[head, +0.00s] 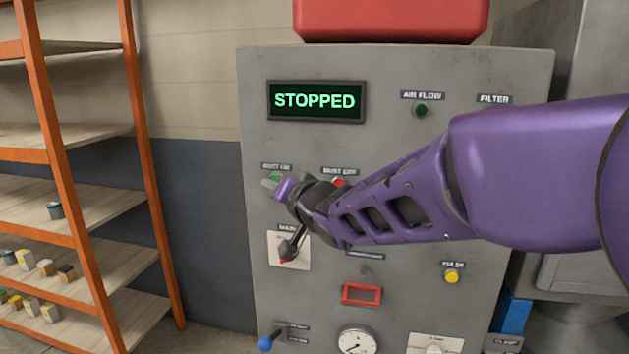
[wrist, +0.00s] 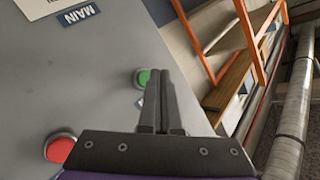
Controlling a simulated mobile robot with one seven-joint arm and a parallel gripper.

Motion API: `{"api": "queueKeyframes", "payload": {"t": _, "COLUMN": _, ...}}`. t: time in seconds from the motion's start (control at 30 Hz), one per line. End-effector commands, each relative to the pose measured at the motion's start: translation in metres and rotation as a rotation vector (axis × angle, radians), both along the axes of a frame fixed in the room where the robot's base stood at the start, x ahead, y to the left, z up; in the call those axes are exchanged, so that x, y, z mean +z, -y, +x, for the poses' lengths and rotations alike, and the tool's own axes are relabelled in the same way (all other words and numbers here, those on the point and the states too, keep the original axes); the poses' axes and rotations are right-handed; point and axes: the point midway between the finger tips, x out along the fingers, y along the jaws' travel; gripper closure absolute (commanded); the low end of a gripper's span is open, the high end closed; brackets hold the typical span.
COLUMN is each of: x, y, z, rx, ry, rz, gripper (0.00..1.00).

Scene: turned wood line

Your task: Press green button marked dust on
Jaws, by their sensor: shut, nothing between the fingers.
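The green button (head: 275,178) sits under a label (head: 276,166) that seems to read "DUST ON", at the left of the grey panel (head: 400,75). My gripper (head: 268,184) is shut and empty, its fingertips right at the button and partly covering it. In the wrist view the green button (wrist: 143,78) shows just left of my shut fingertips (wrist: 159,73). I cannot tell whether they touch it. The panel's display (head: 315,101) reads "STOPPED".
A red button (head: 338,182) is right of the green one, partly behind my arm; it also shows in the wrist view (wrist: 60,149). A main switch (head: 289,249) is below my gripper. Orange shelving (head: 140,150) stands at left.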

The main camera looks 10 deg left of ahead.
Motion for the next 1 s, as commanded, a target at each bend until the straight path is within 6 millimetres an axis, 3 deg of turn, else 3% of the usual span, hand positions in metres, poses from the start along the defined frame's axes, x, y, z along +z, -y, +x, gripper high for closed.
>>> {"api": "queueKeyframes", "payload": {"t": 1.0, "x": 0.0002, "y": 0.0008, "z": 0.0088, "rx": 0.000, "ry": 0.000, "rz": 0.000, "gripper": 1.00}}
